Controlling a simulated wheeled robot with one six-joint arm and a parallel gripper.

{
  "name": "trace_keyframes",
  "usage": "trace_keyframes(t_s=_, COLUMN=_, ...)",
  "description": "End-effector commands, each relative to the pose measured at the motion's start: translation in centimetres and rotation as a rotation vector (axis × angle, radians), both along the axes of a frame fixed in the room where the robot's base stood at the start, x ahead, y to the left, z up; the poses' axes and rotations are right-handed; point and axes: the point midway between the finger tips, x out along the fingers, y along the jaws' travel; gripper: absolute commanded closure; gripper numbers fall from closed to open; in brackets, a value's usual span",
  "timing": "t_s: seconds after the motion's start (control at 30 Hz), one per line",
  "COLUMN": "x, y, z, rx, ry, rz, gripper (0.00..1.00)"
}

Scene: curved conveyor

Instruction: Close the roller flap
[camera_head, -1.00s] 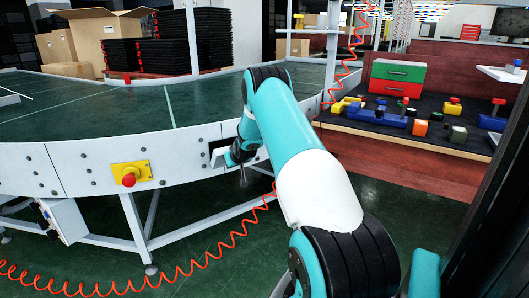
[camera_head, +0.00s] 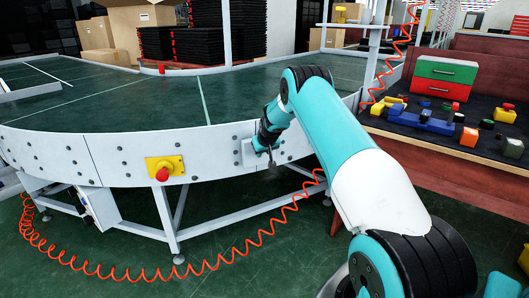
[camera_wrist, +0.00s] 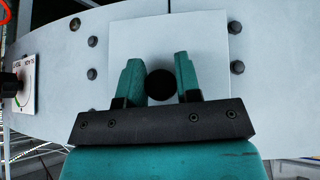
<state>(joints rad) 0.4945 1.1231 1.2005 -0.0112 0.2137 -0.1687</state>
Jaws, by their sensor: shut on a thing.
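The roller flap (camera_wrist: 150,38) is a pale square plate on the outer side wall of the curved conveyor, with a round black knob (camera_wrist: 161,85). In the wrist view the plate looks flush with the wall. The teal fingers of my gripper (camera_wrist: 159,79) stand on either side of the knob and are shut on it. In the head view the flap (camera_head: 246,158) lies flat against the wall, partly hidden by my gripper (camera_head: 270,158).
The conveyor (camera_head: 130,105) curves across the left. A yellow box with a red button (camera_head: 163,171) is left of the flap. A coiled orange hose (camera_head: 190,266) hangs below. A bench (camera_head: 440,135) with coloured blocks stands at the right.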

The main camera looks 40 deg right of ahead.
Motion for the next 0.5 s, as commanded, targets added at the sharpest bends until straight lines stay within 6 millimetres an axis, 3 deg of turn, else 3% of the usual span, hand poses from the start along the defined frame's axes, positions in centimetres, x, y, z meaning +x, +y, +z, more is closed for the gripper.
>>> trace_keyframes(t_s=0.03, x=0.58, y=-0.34, z=1.03, rx=-0.013, ry=-0.026, rz=-0.003, gripper=1.00)
trace_keyframes(t_s=0.43, x=0.73, y=-0.13, z=1.16, rx=-0.014, ry=-0.027, rz=0.000, gripper=1.00)
trace_keyframes(t_s=0.47, x=0.73, y=-0.12, z=1.16, rx=-0.014, ry=-0.027, rz=0.000, gripper=0.64)
trace_keyframes(t_s=0.5, x=0.74, y=-0.11, z=1.17, rx=-0.013, ry=-0.027, rz=0.000, gripper=0.55)
